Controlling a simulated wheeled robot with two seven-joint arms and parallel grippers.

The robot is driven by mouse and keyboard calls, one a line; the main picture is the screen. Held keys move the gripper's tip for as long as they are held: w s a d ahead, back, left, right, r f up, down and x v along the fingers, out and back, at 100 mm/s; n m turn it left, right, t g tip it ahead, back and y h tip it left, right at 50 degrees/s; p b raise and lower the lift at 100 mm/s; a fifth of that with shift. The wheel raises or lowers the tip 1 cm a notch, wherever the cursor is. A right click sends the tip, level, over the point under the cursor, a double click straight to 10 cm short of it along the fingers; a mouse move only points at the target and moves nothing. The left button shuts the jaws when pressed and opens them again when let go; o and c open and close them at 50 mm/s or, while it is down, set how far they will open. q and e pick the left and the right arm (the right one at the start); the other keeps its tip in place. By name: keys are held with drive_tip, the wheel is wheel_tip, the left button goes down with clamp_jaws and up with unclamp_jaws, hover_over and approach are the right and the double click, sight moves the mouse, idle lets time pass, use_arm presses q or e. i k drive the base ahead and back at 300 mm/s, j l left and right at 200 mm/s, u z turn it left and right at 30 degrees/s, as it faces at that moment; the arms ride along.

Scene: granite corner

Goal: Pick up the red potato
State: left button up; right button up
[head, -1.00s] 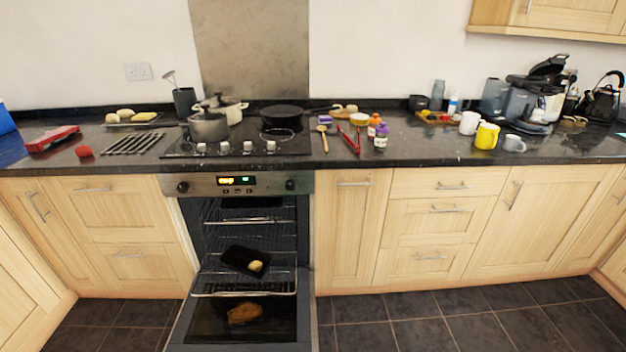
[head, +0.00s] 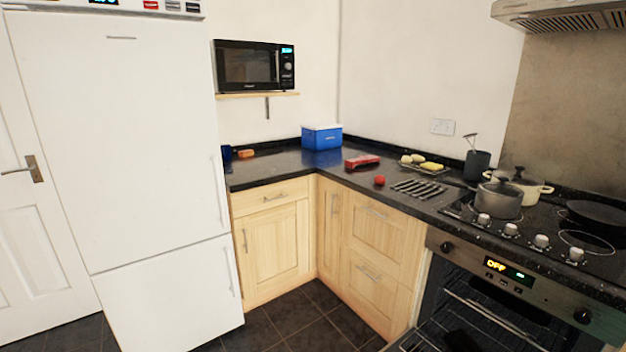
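A small round red thing (head: 379,181), which looks like the red potato, lies on the dark granite counter (head: 290,166) near its front edge. Neither of my grippers shows in the head view.
A blue cool box (head: 321,137) stands in the counter corner. Pots (head: 500,200) stand on the hob at right. The oven door (head: 440,338) hangs open below. A tall white fridge (head: 120,150) stands at left. Dark floor (head: 300,325) lies before the cupboards.

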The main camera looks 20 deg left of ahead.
sight(381, 180)
drive_tip(key=u, duration=0.15)
drive_tip(key=z, duration=0.25)
drive_tip(key=i+j+z, duration=0.15)
drive_tip(key=z, duration=0.3)
drive_tip(key=i+j+z, duration=0.1)
drive_tip(key=j+z, duration=0.3)
drive_tip(key=i+j+z, duration=0.1)
drive_tip(key=z, duration=0.35)
drive_tip(key=j+z, duration=0.45)
drive_tip(key=i+l, duration=0.05)
drive_tip(key=l, duration=0.05)
